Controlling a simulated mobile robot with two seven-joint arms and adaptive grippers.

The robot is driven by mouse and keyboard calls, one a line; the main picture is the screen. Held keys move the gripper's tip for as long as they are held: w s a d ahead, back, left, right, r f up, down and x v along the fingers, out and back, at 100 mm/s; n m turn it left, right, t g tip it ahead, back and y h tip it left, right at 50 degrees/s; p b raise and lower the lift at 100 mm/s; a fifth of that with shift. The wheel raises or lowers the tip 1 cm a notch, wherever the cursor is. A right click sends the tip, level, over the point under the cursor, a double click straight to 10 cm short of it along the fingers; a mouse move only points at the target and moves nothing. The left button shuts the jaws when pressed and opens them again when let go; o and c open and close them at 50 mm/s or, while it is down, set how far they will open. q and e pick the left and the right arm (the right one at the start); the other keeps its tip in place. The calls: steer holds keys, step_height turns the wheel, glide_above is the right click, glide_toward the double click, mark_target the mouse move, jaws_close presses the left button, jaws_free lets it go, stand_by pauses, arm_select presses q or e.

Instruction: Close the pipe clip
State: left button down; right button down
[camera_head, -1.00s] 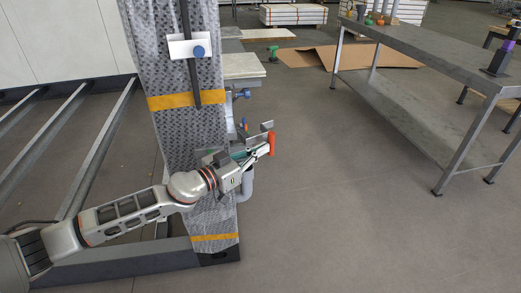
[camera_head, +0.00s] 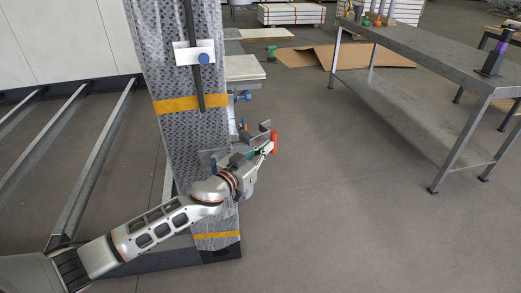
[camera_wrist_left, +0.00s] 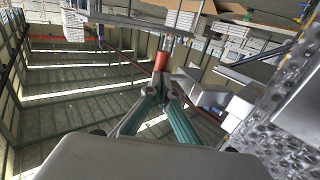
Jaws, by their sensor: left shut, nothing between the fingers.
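The pipe clip seems to be the grey metal bracket (camera_head: 265,126) beside the wrapped column, with an upright red-orange handle (camera_head: 274,142); its hinge and jaw are hard to make out. My left gripper (camera_head: 266,150) is at the handle's near left side, its fingers shut and empty. In the left wrist view, the green-sided fingers (camera_wrist_left: 161,84) meet in a point just below the red handle (camera_wrist_left: 161,61). I cannot tell whether they touch it. My right gripper is not in view.
The wrapped column (camera_head: 185,130) with orange bands stands directly left of my gripper. A grey workbench (camera_head: 430,60) stands at the right. The floor (camera_head: 340,220) between is clear. Metal rails (camera_head: 90,160) lie at the left.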

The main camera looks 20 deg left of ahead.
mark_target(268, 133)
arm_select(q)
steer(key=shift+w+d+f+n+t+y, duration=0.1)
steer(key=shift+w+n+y, duration=0.45)
steer(key=shift+y, duration=0.35)
steer(key=shift+w+d+n+t+y, duration=0.15)
steer(key=shift+w+n+y, duration=0.45)
steer(key=shift+y, duration=0.3)
steer(key=shift+w+d+f+n+t+y, duration=0.1)
steer(key=shift+w+n+y, duration=0.3)
steer(key=shift+n+y, duration=0.4)
steer(key=shift+m, duration=0.25)
steer(key=shift+w+a+r, duration=0.1)
steer(key=shift+w+a, duration=0.45)
steer(key=shift+w, duration=0.6)
steer(key=shift+w+a+r, duration=0.1)
steer(key=shift+w+a, duration=0.4)
steer(key=shift+w, duration=0.7)
steer(key=shift+w+a, duration=0.55)
steer(key=shift+w, duration=0.6)
